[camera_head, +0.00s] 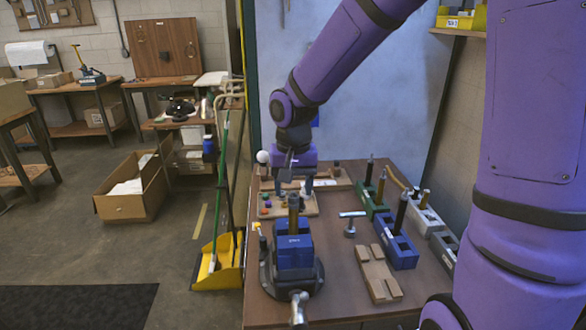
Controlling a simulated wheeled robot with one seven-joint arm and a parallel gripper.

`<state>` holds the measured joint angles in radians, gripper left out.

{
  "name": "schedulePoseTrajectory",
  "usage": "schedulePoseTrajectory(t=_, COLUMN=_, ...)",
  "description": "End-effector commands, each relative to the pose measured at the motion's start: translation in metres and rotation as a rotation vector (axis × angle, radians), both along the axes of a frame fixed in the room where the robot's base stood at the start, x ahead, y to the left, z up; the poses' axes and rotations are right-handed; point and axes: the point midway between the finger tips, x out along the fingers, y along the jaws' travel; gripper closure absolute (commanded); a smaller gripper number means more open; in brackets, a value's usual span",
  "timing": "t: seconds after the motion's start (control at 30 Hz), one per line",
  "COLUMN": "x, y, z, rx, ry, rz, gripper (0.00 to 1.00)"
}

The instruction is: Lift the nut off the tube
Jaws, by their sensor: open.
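My gripper (297,187) is at the end of the purple arm, pointing down over the back left of the workbench. Its fingers look apart, with nothing clearly held between them. Below it lies a wooden board (305,208) with small coloured pieces along its left side. A brownish upright cylinder (293,207) shows above the blue vise, in front of my gripper; I cannot tell if it is the tube. The nut is too small or too hidden to make out. A white bulb (262,157) stands left of my gripper.
The blue vise (294,258) stands at the bench's front left. A T-shaped metal tool (350,222) and a slotted wooden block (378,274) are right of it. Green, blue and white tool holders (398,250) line the right side. Bare bench (330,262) lies between vise and block.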

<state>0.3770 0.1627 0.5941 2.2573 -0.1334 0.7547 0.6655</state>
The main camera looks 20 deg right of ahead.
Motion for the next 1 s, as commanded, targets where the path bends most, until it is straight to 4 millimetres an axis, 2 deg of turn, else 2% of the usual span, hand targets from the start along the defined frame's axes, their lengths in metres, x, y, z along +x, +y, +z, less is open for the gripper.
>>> schedulePoseTrajectory(t=0.2, x=0.000, y=0.000, z=-0.016, rx=0.001, ry=0.000, rz=0.001, gripper=0.42)
schedulePoseTrajectory(t=0.53, x=0.000, y=0.000, z=-0.018, rx=0.001, ry=-0.001, rz=0.001, gripper=0.42)
schedulePoseTrajectory(t=0.77, x=0.000, y=0.000, z=-0.018, rx=0.001, ry=-0.001, rz=0.001, gripper=0.94)
schedulePoseTrajectory(t=0.8, x=0.000, y=0.000, z=-0.018, rx=0.001, ry=-0.001, rz=0.001, gripper=0.94)
schedulePoseTrajectory(t=0.83, x=0.000, y=0.000, z=-0.018, rx=0.001, ry=-0.001, rz=0.001, gripper=0.77)
schedulePoseTrajectory(t=0.93, x=0.000, y=0.000, z=-0.018, rx=0.001, ry=-0.001, rz=0.001, gripper=1.00)
schedulePoseTrajectory(t=1.0, x=0.000, y=0.000, z=-0.018, rx=0.001, ry=-0.001, rz=0.001, gripper=1.00)
